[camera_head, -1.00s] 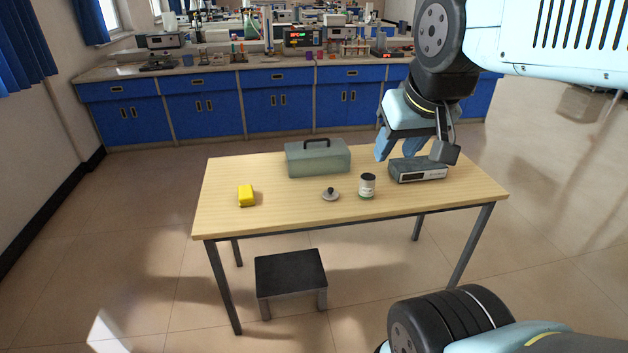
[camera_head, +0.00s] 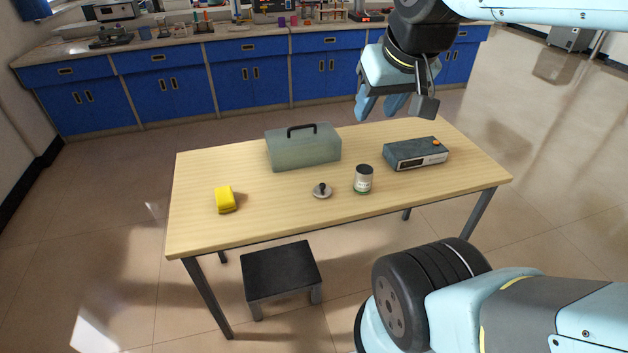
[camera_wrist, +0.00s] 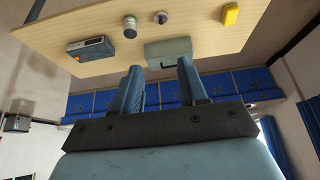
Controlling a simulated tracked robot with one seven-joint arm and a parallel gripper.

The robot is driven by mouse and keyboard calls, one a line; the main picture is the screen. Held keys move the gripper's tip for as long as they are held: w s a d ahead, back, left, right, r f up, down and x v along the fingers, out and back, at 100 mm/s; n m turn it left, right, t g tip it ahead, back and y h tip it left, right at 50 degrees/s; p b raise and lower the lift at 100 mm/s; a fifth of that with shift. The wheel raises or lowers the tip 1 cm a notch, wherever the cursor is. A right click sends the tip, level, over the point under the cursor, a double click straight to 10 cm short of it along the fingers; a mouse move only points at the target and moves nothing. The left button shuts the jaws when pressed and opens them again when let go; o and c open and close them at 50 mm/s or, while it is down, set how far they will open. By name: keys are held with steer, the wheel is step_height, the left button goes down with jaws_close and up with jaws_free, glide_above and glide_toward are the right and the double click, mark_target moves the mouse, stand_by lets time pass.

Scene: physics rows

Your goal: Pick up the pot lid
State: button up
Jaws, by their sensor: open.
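The pot lid (camera_head: 322,190) is a small round grey disc with a dark knob, lying on the wooden table (camera_head: 240,228) near its front middle. In the wrist view the pot lid (camera_wrist: 161,18) shows near the top, beyond the fingers. My gripper (camera_head: 382,108) hangs in the air above the table's back edge, well up and to the right of the lid. Its blue fingers (camera_wrist: 158,90) are apart with nothing between them. Nothing hides the lid in the head view.
A can (camera_head: 363,179) stands just right of the lid. A grey-green toolbox (camera_head: 303,150) is behind it, a dark box-shaped device (camera_head: 416,153) to the right, a yellow block (camera_head: 225,199) to the left. A low black stool (camera_head: 281,271) stands at the table's front.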

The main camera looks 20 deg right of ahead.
steer(key=shift+o, duration=1.4)
steer(key=shift+w, duration=0.25)
steer(key=o, duration=0.7)
steer(key=shift+n+g+h, duration=0.3)
steer(key=shift+g, duration=0.4)
steer(key=w+f, duration=0.1)
steer(key=w, duration=0.1)
steer(key=w+f, duration=0.1)
steer(key=w, duration=0.2)
steer(key=w+f, duration=0.1)
steer(key=w, duration=0.2)
steer(key=shift+w+d, duration=0.1)
steer(key=shift+d, duration=0.15)
steer(key=shift+c, duration=0.2)
steer(key=n+g, duration=0.2)
steer(key=g, duration=0.2)
glide_above(323, 185)
step_height(323, 185, down, 26)
steer(key=f, duration=0.7)
steer(key=shift+a+f, duration=0.25)
steer(key=shift+f, duration=0.05)
steer(key=shift+d+f, duration=0.2)
steer(key=shift+f, duration=2.55)
